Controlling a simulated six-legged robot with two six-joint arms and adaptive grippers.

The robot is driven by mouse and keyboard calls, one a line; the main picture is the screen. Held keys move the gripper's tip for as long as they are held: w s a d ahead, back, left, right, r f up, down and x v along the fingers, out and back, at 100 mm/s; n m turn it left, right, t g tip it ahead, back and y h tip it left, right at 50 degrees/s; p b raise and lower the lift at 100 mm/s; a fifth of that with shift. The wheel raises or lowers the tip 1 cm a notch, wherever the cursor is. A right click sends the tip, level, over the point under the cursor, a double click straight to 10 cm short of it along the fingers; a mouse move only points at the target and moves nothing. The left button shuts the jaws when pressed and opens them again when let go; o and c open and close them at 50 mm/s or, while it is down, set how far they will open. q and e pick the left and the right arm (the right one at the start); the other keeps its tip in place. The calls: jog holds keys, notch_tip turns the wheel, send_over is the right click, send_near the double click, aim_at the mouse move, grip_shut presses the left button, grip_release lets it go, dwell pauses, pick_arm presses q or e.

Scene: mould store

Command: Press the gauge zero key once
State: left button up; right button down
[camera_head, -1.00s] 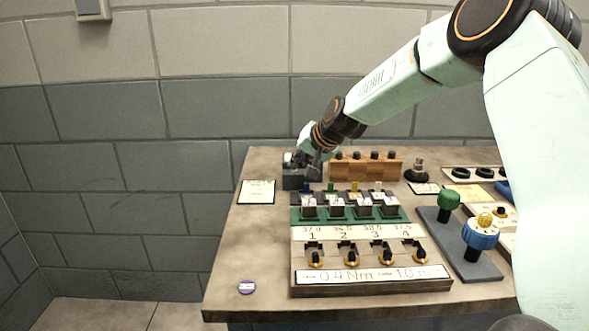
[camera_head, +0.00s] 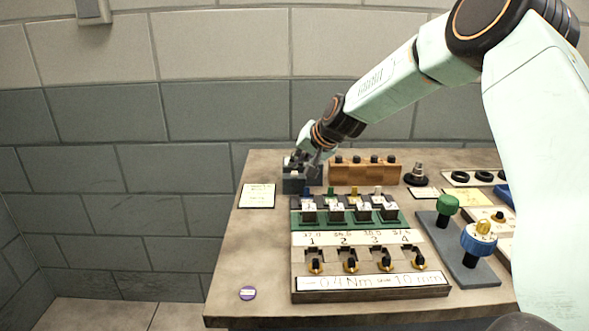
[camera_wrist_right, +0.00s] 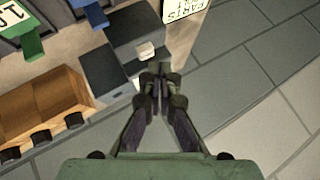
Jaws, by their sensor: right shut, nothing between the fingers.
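The gauge is a dark grey stepped block (camera_head: 296,186) at the back left of the bench, and it also shows in the wrist view (camera_wrist_right: 138,30). A small pale key (camera_wrist_right: 146,50), apparently the zero key, sits on the block. My right gripper (camera_head: 312,166) is over the block, partly hiding its top in the head view. In the wrist view its fingertips (camera_wrist_right: 159,68) are shut and empty, just beside the pale key. I cannot tell whether they touch it. My left gripper is not in view.
A wooden rack (camera_head: 365,169) with black knobs stands right of the gauge. In front is a numbered board (camera_head: 370,238) with several clamps and pegs. A note card (camera_head: 258,196) lies to the left. A purple disc (camera_head: 248,293) lies near the front edge. The block wall is close behind.

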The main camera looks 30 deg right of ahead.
aim_at(297, 173)
jog(key=shift+r, duration=0.15)
notch_tip(297, 173, up, 5)
jog(key=p, duration=0.5)
jog(key=shift+r, duration=0.1)
dwell(0.6)
jog(key=shift+f, duration=0.2)
